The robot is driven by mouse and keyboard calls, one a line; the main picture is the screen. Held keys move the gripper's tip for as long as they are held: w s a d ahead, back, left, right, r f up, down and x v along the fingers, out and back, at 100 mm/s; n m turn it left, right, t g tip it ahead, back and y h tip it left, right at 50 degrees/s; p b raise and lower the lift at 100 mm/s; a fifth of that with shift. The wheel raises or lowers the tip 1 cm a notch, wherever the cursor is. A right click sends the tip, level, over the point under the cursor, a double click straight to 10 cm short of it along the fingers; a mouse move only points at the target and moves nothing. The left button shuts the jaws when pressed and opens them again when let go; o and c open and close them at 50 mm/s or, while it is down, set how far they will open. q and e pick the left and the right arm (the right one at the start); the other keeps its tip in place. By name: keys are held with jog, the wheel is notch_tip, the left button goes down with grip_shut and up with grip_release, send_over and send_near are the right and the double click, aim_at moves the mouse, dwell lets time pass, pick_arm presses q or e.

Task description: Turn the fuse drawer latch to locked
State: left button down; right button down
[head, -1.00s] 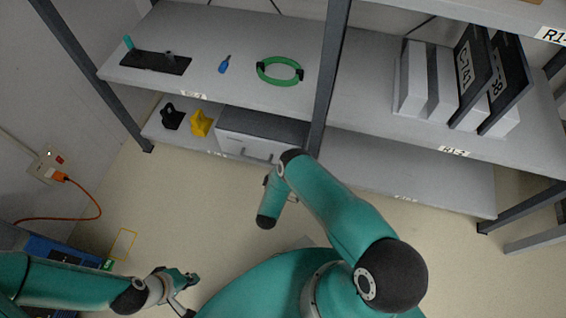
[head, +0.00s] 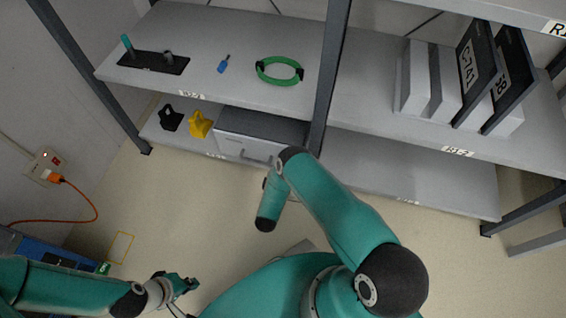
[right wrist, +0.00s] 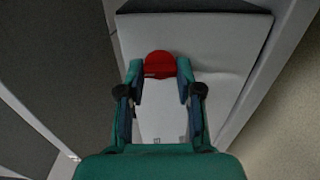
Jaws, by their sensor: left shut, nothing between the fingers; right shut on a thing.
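The fuse drawer latch shows as a round red knob (right wrist: 160,62) on a pale front panel (right wrist: 207,65) in the right wrist view. My right gripper (right wrist: 160,75) is shut on the knob, one finger on each side. Which way the latch points is hard to read. In the head view a grey drawer unit (head: 243,146) with a bar handle stands on the lower shelf; my right arm covers its right part, and the right gripper cannot be made out there. My left gripper (head: 189,284) is shut and empty, low over the floor.
The upper shelf (head: 215,95) holds a black plate with pegs (head: 150,63), a blue item (head: 223,65), a green ring (head: 280,82) and binders (head: 480,75). Black (head: 171,119) and yellow (head: 199,125) pieces sit left of the drawer unit. A shelf post (head: 330,75) stands close by.

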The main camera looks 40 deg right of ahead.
jog(key=shift+a+f, duration=0.1)
jog(key=shift+a, duration=0.05)
jog(key=c, duration=0.8)
grip_release()
jog(key=shift+o, duration=0.2)
notch_tip(320, 180, up, 10)
jog(key=shift+w+f, duration=0.1)
